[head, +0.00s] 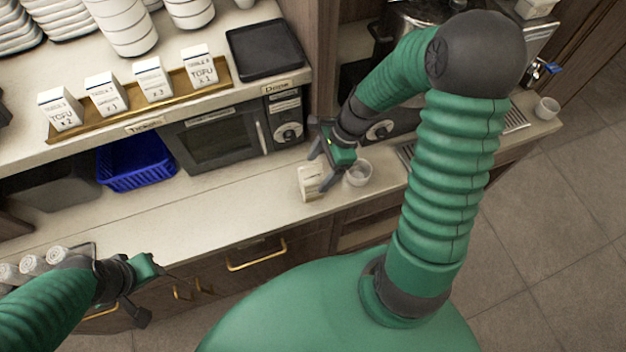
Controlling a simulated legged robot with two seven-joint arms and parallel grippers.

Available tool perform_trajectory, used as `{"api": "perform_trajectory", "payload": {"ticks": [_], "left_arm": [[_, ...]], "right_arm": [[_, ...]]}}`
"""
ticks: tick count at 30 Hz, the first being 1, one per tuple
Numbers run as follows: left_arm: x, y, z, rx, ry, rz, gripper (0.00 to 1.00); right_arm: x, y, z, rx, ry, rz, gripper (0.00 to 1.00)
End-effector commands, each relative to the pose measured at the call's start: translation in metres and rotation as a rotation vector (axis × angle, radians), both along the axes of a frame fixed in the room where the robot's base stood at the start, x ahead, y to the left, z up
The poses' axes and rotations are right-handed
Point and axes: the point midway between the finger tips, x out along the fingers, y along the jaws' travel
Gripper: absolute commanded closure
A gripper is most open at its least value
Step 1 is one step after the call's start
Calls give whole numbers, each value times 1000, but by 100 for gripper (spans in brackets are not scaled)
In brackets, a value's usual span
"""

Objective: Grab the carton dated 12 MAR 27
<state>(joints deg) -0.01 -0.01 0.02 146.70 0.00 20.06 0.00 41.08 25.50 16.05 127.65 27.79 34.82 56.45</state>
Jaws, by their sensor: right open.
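A small cream carton (309,184) stands on the lower counter; its print is too small to read. My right gripper (321,167) is open just above and beside this carton, on its right, with its fingers apart. I cannot tell whether a finger touches it. Several white cartons stand in a row on the upper shelf: one at the left (61,110), two in the middle (106,94) (153,80), one at the right (199,68). Some read TOFU with a count; I can read no date on any. My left gripper (152,294) is open and empty at the counter's front left.
A white bowl (358,173) stands close to the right gripper. A brass tray (139,106) holds the shelf cartons. A microwave (220,138) and blue basket (136,163) sit under the shelf. Rolled towels (34,265) lie at left. The middle counter is clear.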

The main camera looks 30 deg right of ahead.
Motion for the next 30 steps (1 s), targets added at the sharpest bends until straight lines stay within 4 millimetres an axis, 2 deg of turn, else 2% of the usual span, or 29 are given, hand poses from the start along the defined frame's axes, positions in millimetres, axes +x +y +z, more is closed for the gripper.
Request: {"api": "perform_trajectory", "payload": {"ticks": [6, 14, 30], "left_arm": [[0, 0, 3, 0, 0, 0, 64], [0, 0, 3, 0, 0, 1, 64], [0, 0, 3, 0, 0, 0, 64]], "right_arm": [[5, 18, -34, -1, 3, 4, 22], [6, 17, -39, -2, -1, 3, 22], [6, 16, -39, -3, 1, 1, 92]]}}
